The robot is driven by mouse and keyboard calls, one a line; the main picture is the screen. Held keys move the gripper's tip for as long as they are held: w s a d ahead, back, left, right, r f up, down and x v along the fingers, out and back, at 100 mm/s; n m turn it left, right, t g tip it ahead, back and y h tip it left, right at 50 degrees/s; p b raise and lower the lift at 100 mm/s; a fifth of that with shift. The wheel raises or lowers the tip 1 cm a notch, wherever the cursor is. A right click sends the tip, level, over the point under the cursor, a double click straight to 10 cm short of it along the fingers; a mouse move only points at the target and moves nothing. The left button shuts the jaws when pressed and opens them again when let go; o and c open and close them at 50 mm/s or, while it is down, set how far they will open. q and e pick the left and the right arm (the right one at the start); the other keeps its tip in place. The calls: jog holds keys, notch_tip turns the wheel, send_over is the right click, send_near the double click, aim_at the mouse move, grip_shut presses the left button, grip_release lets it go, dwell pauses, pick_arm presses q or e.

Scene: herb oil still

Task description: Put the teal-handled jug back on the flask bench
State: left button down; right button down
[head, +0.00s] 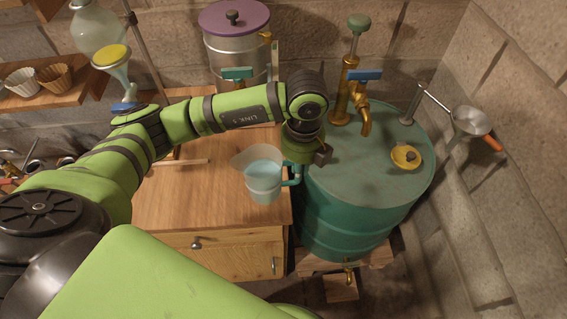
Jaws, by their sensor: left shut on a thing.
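The teal-handled jug (264,182) is clear and upright, with pale blue liquid showing inside. Its teal handle faces right, toward the drum. My left gripper (308,158) comes down from above at the handle and is shut on it. The arm partly hides the fingers. The jug shows over the front right part of a wooden cabinet top (180,205); I cannot tell whether its base touches the wood. Which surface is the flask bench is not clear from this view. My right gripper is not in view.
A teal drum (345,215) with a brass pump tap (362,105) and yellow cap (406,157) stands close right. A purple-lidded pot (234,50) stands behind. A glass flask (97,28) and a shelf with cups (54,77) are at upper left.

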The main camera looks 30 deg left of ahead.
pick_arm(q)
jog(key=a+f, duration=0.1)
jog(key=f, duration=0.1)
jog(key=w+a+f+p, duration=0.1)
jog(key=f, duration=0.1)
jog(key=a+f+p, duration=0.1)
jog(key=a+f, duration=0.1)
jog(key=shift+w+f, duration=0.2)
jog(key=shift+f, duration=0.15)
jog(key=c, duration=1.3)
grip_release()
